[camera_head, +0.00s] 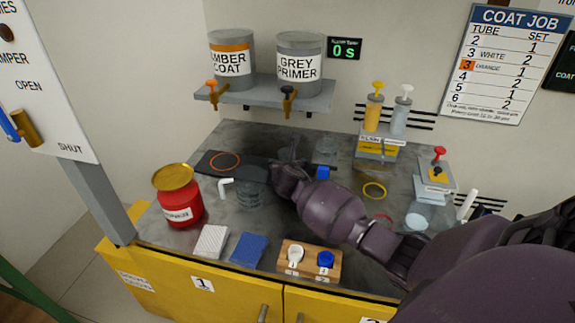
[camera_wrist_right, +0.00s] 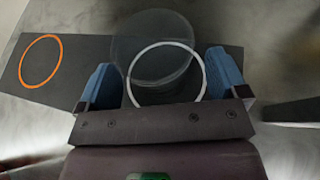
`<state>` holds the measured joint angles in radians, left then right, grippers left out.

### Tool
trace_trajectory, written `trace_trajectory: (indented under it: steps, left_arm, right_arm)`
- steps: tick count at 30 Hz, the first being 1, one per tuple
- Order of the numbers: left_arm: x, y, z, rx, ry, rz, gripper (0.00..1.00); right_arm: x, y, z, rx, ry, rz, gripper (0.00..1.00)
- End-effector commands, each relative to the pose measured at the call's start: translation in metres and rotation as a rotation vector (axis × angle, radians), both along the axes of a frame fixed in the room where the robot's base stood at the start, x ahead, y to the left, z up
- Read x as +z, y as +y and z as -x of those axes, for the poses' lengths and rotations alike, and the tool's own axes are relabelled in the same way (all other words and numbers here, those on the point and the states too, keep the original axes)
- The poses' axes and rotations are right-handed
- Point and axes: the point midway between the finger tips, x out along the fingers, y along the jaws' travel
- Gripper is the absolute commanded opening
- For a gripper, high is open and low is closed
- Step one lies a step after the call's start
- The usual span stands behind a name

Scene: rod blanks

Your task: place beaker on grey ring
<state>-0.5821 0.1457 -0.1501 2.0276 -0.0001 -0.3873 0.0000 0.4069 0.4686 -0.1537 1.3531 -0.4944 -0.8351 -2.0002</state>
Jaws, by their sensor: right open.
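In the right wrist view a clear glass beaker (camera_wrist_right: 150,30) stands on the dark mat (camera_wrist_right: 75,70), its round outline overlapping the pale grey ring (camera_wrist_right: 188,47). Whether its base sits fully inside the ring I cannot tell. My right gripper (camera_wrist_right: 158,82) is open, with its blue-padded fingers on either side of the ring and the lower part of the beaker's outline. In the head view my right gripper (camera_head: 286,168) is at the mat's right end and largely hides the grey ring; the beaker (camera_head: 290,150) shows faintly behind it. My left gripper is out of view.
An orange ring (camera_head: 225,162) on the mat is empty. Other glassware (camera_head: 249,195) stands in front. A red can (camera_head: 177,197), a white pad (camera_head: 211,241), a blue pad (camera_head: 249,249) and a wooden block (camera_head: 310,261) line the front. A pump-bottle stand (camera_head: 377,147) is behind right.

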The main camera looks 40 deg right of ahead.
Motion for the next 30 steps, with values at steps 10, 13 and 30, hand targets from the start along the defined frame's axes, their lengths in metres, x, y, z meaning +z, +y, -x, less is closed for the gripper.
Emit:
trace_trajectory:
  steps: [10, 13, 30]
  left_arm:
    - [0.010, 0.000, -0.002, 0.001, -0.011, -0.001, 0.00]
    - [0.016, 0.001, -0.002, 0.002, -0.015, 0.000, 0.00]
    - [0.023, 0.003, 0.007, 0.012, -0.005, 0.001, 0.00]
  right_arm:
    - [0.015, 0.011, 0.017, 0.001, -0.003, 0.000, 0.92]
    - [0.023, 0.021, 0.031, 0.002, -0.004, 0.000, 0.92]
    - [0.049, 0.060, 0.091, 0.000, -0.002, 0.000, 0.92]
